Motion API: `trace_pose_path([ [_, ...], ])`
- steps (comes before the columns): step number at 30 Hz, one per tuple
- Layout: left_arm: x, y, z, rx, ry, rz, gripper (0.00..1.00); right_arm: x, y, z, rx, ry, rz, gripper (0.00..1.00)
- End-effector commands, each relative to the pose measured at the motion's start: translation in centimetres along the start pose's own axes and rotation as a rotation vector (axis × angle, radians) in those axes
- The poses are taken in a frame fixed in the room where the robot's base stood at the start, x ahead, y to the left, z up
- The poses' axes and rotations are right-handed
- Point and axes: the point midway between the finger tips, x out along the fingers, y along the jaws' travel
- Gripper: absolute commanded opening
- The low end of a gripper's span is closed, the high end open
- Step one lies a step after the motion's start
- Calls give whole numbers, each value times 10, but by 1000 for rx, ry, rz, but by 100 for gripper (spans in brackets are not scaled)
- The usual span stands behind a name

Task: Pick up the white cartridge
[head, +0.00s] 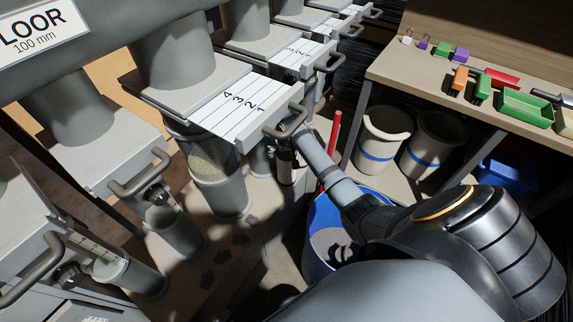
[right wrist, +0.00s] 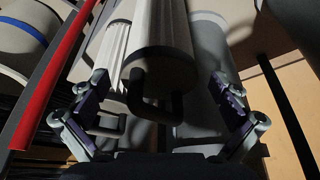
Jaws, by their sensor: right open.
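In the right wrist view, a white ribbed cylinder (right wrist: 160,35), which looks like the white cartridge, has a dark end cap and a dark loop handle (right wrist: 155,105) facing me. My right gripper (right wrist: 160,88) is open, its two fingers on either side of this end. I see no contact, and the gap in depth cannot be told. A second pale ribbed body (right wrist: 112,50) with its own handle is just left of it. In the head view my right arm reaches under a slide-gate handle, and its gripper (head: 287,160) is small and dark there. My left gripper is not in view.
A red bar (head: 333,140), a blue bucket (head: 318,225) and two grey bins (head: 384,135) stand nearby. A bench (head: 400,65) at right carries coloured trays and small parts.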

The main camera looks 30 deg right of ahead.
Motion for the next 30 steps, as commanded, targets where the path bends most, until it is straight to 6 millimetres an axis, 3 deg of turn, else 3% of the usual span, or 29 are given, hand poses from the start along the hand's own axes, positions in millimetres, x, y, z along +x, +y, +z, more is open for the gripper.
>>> trace_pose_path([
  [8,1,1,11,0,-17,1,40,4,0,0,0,1,0,99],
  [26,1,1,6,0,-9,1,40,4,0,0,0,1,0,17],
  [30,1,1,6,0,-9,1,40,4,0,-1,0,2,0,15],
])
